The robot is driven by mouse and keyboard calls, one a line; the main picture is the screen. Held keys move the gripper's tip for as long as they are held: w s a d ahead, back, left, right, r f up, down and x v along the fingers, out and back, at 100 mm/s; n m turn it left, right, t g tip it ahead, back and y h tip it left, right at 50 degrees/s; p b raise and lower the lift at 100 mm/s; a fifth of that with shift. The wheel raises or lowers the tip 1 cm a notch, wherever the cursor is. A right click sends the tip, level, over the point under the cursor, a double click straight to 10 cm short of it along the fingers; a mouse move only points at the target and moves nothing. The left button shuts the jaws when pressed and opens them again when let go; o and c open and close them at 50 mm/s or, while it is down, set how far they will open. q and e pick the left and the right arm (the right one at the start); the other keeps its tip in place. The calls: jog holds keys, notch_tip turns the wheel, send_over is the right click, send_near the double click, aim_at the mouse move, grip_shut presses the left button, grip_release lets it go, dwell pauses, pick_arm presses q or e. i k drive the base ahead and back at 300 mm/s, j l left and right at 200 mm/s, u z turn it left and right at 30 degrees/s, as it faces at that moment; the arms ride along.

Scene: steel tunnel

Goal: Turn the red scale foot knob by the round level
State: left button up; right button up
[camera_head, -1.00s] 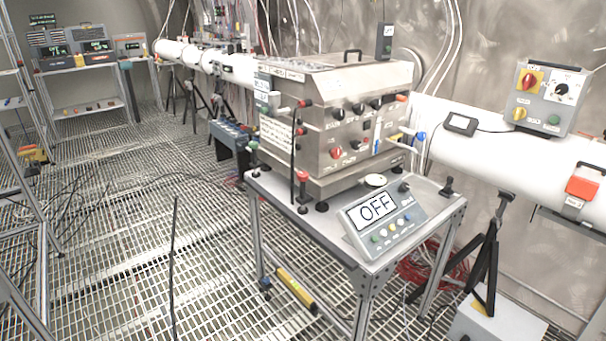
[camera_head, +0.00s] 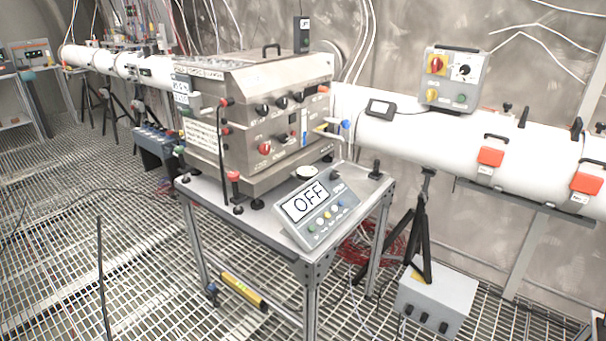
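A red knob (camera_head: 233,176) stands on a short dark post near the front left of the metal table (camera_head: 258,224). It is in front of the steel box instrument (camera_head: 262,110). A small round pale disc (camera_head: 307,172), which looks like the round level, lies on the table top behind the display unit (camera_head: 312,210) that reads OFF. Dark knobs (camera_head: 375,170) stand at the table's right corner and beside the disc. Neither of my grippers is in view.
A white pipe (camera_head: 400,135) runs along the wall behind the table, carrying a control box (camera_head: 455,78). A black tripod (camera_head: 420,235) and a grey box (camera_head: 437,300) stand to the right. A yellow spirit level (camera_head: 243,290) lies low under the table. The grating floor at front left is mostly open.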

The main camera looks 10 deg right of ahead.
aim_at(234, 176)
jog(key=i+j+z, duration=0.2)
jog(key=i+j, duration=0.35)
jog(key=i+j+z, duration=0.2)
jog(key=i+j, duration=0.3)
jog(key=j, duration=0.15)
